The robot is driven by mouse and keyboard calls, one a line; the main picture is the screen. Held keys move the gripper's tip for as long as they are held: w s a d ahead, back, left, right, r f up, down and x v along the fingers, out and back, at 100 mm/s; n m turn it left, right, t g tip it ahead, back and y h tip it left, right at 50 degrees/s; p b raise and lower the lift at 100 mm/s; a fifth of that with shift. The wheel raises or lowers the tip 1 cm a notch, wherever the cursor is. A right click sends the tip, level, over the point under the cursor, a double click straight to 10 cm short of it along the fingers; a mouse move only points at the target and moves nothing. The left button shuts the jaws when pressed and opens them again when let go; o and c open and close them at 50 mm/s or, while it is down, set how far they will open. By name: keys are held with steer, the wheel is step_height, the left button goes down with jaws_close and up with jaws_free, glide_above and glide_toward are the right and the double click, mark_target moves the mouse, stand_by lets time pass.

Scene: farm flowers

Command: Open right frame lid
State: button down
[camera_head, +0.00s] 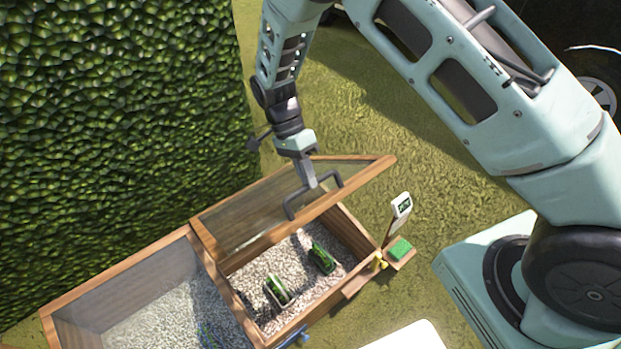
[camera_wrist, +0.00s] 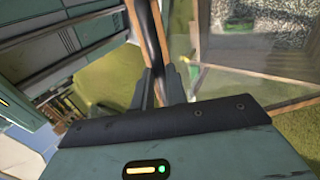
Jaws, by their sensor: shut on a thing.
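The right frame lid (camera_head: 260,240) is a wood-edged glass panel. In the head view it is tilted up off its box, with its front edge raised above the gravel bed. A grey U-shaped handle (camera_head: 298,206) is on the lid's front edge. My gripper (camera_head: 309,180) reaches down from above and is shut on the handle. In the wrist view the fingers (camera_wrist: 160,88) close around a dark bar (camera_wrist: 151,45), with a wooden edge beside it. The right box (camera_head: 352,233) stands open below the lid.
Two dark green-topped items (camera_head: 277,290) (camera_head: 321,258) stand on the gravel in the right box. The left frame's glass lid (camera_head: 120,280) lies closed. A small sign (camera_head: 401,206) and a green block (camera_head: 399,249) are at the right corner. A hedge (camera_head: 110,120) stands behind.

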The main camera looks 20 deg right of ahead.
steer(key=shift+w+a, duration=0.25)
steer(key=shift+w, duration=0.45)
steer(key=c, duration=1.4)
jaws_free()
steer(key=shift+w+f, duration=0.1)
steer(key=shift+f, duration=0.05)
steer(key=p+v, duration=0.1)
steer(key=v, duration=1.6)
steer(key=shift+r, duration=0.35)
